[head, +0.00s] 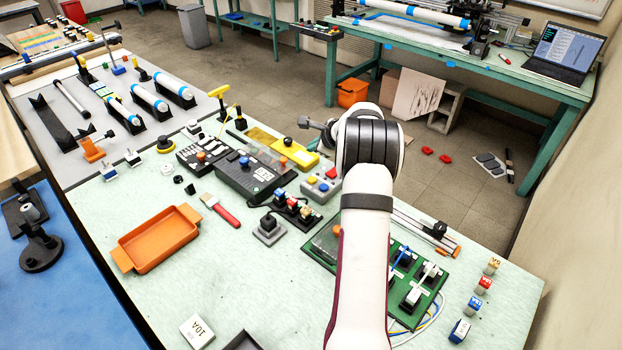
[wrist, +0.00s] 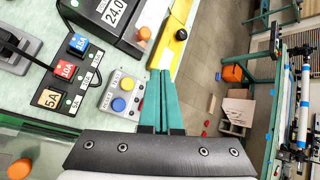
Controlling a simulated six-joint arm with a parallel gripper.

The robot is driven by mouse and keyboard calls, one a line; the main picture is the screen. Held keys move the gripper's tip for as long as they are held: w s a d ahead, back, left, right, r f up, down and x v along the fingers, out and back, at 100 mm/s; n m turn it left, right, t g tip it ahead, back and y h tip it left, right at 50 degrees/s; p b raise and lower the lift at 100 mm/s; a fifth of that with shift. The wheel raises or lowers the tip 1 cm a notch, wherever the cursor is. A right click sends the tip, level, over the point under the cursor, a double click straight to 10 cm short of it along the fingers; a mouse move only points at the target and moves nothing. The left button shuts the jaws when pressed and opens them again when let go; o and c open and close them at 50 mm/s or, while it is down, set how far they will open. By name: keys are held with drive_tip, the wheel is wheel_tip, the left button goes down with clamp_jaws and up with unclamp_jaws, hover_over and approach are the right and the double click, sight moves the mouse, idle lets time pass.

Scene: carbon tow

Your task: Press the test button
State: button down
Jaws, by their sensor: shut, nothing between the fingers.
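A small grey button box (head: 316,196) stands mid-bench in the head view, with red, yellow and blue buttons on top. In the wrist view the same box (wrist: 108,101) shows a blue button (wrist: 118,104) and a yellow button (wrist: 127,83). The lettering on it is too small to read, so I cannot tell which one is the test button. My gripper (wrist: 160,72) is shut and empty, its teal fingers just right of the box in the wrist view. The gap in height is not clear. In the head view my arm hides the fingers.
A black supply unit (wrist: 97,25) and a yellow device (wrist: 168,50) lie beyond the box. 5A, 10A and 15A blocks (wrist: 52,97) sit to its left. An orange tray (head: 158,240) and a green board (head: 425,290) occupy the bench; its front middle has free room.

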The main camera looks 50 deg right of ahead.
sight(315, 181)
drive_tip(key=shift+s+d+f, duration=0.1)
drive_tip(key=shift+d+f, duration=0.05)
drive_tip(key=shift+d, duration=0.15)
drive_tip(key=shift+f, duration=4.4)
drive_tip(key=shift+f, duration=0.1)
drive_tip(key=shift+f, duration=0.3)
drive_tip(key=shift+f, duration=0.4)
drive_tip(key=shift+r, duration=0.8)
